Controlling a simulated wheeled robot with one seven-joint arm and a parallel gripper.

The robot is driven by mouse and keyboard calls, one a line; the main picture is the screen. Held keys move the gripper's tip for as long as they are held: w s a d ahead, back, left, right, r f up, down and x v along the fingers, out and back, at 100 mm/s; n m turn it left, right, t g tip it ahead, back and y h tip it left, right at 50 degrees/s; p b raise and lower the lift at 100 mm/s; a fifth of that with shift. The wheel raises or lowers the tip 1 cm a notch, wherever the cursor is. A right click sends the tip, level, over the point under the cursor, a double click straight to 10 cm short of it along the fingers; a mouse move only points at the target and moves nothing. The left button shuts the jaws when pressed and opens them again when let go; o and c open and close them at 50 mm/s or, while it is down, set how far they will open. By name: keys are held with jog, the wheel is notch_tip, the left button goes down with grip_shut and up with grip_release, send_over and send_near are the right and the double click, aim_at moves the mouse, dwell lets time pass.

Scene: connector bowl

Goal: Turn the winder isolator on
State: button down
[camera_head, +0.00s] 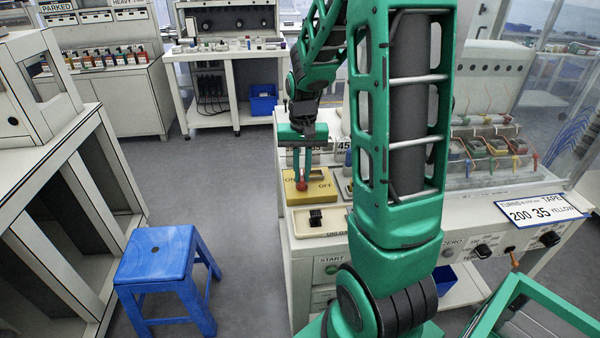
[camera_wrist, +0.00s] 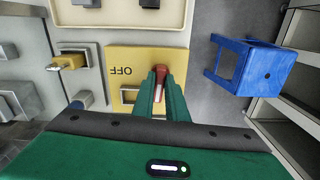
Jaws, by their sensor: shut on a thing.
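The isolator is a yellow plate (camera_head: 318,190) lettered ON and OFF, with a red handle (camera_head: 301,186), on the left end of the pale machine bench. My gripper (camera_head: 303,172) reaches down onto the handle from above. In the wrist view the yellow plate (camera_wrist: 117,57) shows OFF upside down, left of the red handle (camera_wrist: 160,70). The green fingers of my gripper (camera_wrist: 162,86) are shut on the handle, one on each side. ON is hidden in the wrist view. The fingers cover part of the handle, so I cannot tell its exact angle.
A tray with a black switch (camera_head: 316,218) sits in front of the plate. A small brass padlock-like piece (camera_wrist: 68,62) lies beside the plate. A blue stool (camera_head: 160,255) stands on the floor to the left. Grey floor between stool and bench is clear.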

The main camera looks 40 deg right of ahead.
aim_at(301, 176)
jog(key=shift+w+r+n, duration=0.1)
jog(key=shift+n, duration=0.4)
jog(key=c, duration=1.8)
grip_release()
jog(key=shift+o, duration=0.2)
notch_tip(301, 176, up, 11)
jog(key=shift+f, duration=0.2)
jog(key=s+a+f, duration=0.1)
jog(key=s+a, duration=0.1)
jog(key=s, duration=0.9)
jog(key=s+a+f, duration=0.1)
jog(key=s+a, duration=0.1)
jog(key=s, duration=1)
jog(key=shift+s+a+f, duration=0.15)
jog(key=shift+s+a, duration=0.1)
jog(key=shift+a, duration=0.15)
